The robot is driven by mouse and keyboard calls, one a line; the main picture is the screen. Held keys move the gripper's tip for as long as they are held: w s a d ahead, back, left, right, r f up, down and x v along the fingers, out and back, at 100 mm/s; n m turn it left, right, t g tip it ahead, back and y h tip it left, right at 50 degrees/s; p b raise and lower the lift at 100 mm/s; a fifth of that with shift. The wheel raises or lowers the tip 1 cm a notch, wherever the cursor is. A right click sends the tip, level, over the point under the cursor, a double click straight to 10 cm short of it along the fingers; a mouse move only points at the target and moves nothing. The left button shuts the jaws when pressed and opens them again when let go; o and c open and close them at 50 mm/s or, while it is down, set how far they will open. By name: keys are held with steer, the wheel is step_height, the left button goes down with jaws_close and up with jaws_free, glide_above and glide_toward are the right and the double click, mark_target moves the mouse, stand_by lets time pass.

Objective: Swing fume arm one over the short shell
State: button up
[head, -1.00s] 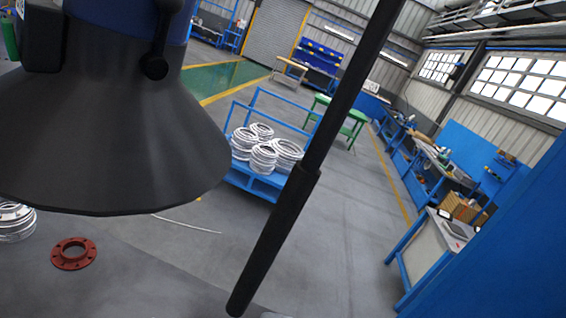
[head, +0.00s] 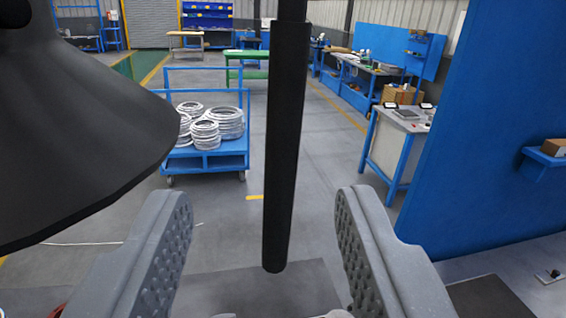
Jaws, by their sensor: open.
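The black fume hood (head: 70,130), a wide cone, fills the upper left of the head view, close to the camera. A black bar (head: 284,150) with a thicker lower sleeve hangs upright at centre; I take it for the fume arm's handle. My gripper (head: 270,235) is open, its two grey textured fingers apart on either side of the bar's lower end in the picture. I cannot tell whether the bar lies between them in depth. No contact shows. The short shell cannot be made out; pale metal edges at the bottom are mostly cut off.
A blue cart (head: 207,160) with metal rings stands behind on the left. A blue panel (head: 500,110) rises close on the right. The grey floor (head: 325,170) between is clear.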

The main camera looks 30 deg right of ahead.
mark_target(282, 130)
steer(key=shift+m, duration=0.5)
steer(key=p+x, duration=0.1)
steer(key=x, duration=0.3)
steer(key=f+p+x, duration=0.1)
steer(key=p+x, duration=0.1)
steer(key=x, duration=0.2)
steer(key=d+p+x, duration=0.1)
steer(key=x, duration=0.3)
steer(key=shift+d+f+p, duration=0.15)
steer(key=shift+f+p, duration=0.15)
steer(key=shift+x, duration=0.8)
steer(key=shift+f, duration=0.15)
steer(key=shift+s, duration=0.1)
jaws_close()
